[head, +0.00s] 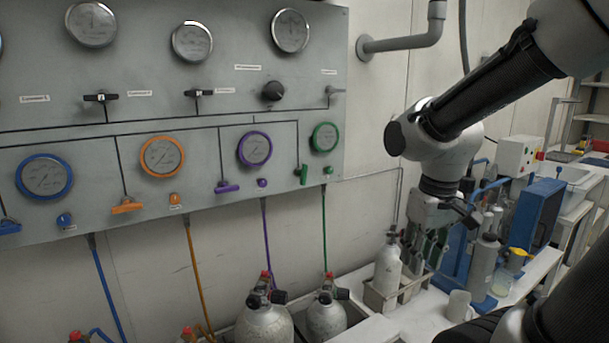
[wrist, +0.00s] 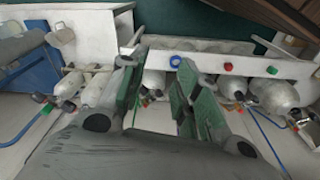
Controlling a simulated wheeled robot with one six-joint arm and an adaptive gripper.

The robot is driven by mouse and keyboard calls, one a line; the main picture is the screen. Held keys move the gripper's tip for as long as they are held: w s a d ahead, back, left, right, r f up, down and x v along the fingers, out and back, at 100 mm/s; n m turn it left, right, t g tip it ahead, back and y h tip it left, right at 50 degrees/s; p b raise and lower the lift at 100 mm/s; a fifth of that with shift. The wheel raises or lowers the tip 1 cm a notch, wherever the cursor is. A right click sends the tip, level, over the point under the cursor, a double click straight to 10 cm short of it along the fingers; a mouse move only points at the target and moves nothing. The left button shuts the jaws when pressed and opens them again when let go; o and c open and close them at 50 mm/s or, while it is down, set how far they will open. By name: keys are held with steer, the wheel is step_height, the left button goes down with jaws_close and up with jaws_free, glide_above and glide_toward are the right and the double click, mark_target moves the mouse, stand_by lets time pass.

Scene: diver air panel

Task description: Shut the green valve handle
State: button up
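The green valve handle (head: 303,174) is on the grey wall panel (head: 210,100), below and left of the green-rimmed gauge (head: 324,137). The handle stands about upright, while the purple handle (head: 227,187) and orange handle (head: 127,206) lie roughly level. My gripper (head: 424,268) hangs to the right of the panel and lower than the green handle, well apart from it. In the wrist view my gripper (wrist: 160,75) has its two green-padded fingers spread, with nothing between them. The green handle is not seen in the wrist view.
A small green knob (head: 327,170) sits right of the handle. Silver cylinders (head: 327,318) stand below the panel. A white bottle (head: 387,268) in a rack is close beside my gripper. A blue case (head: 541,215) stands to the right. The space before the green handle looks clear.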

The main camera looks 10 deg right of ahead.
steer(key=w+a+f+t, duration=0.1)
steer(key=w+a+f, duration=0.1)
steer(key=w+f, duration=0.4)
steer(key=w+a+f+t, duration=0.1)
steer(key=w+f+t, duration=0.15)
steer(key=w, duration=0.65)
steer(key=n+t+y, duration=0.1)
steer(key=t+y, duration=0.5)
steer(key=t, duration=0.7)
glide_toward(306, 173)
steer(key=x, duration=0.4)
steer(key=shift+g, duration=0.25)
steer(key=x, duration=0.7)
steer(key=shift+s, duration=0.1)
jaws_close()
